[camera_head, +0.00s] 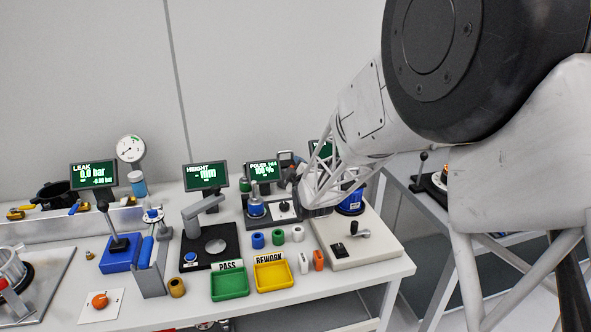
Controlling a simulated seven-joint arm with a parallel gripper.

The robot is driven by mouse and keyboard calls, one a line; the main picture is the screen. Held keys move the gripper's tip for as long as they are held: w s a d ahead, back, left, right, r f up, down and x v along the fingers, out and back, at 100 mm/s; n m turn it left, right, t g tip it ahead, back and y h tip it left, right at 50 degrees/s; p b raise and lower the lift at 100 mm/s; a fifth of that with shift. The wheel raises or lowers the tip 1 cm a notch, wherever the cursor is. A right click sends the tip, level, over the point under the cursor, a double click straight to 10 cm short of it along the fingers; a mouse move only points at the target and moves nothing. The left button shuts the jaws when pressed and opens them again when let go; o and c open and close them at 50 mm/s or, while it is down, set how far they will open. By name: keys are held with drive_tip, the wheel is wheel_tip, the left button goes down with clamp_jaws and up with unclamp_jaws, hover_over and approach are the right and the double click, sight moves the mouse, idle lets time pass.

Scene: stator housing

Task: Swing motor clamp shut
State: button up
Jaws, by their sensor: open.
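A beige base plate (375,252) stands at the right end of the bench. A blue cylinder (351,205), which looks like the motor, stands at its back, partly hidden by my arm. A small black switch or block (338,249) and a short grey lever with a dark knob (355,229) sit on the plate in front of the cylinder. I cannot tell clearly which part is the clamp or how far it is swung. My gripper (308,203) is over the back left of this plate, left of the blue cylinder. It is open, and its fingertips are hard to make out.
The pole tester (272,216) stands just left of my gripper. Blue, green and white rings (278,237) lie in front of it. A green PASS tray (230,286) and yellow REWORK tray (272,277) are at the front. White and orange pieces (318,260) stand beside the plate.

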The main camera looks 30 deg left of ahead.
drive_tip(key=shift+c, duration=0.5)
clamp_jaws()
drive_tip(key=shift+r, duration=0.15)
drive_tip(key=w+d+r+m, duration=0.3)
drive_tip(key=w+d+m, duration=0.2)
drive_tip(key=m, duration=0.7)
drive_tip(key=shift+r, duration=0.4)
drive_tip(key=shift+o, duration=0.5)
unclamp_jaws()
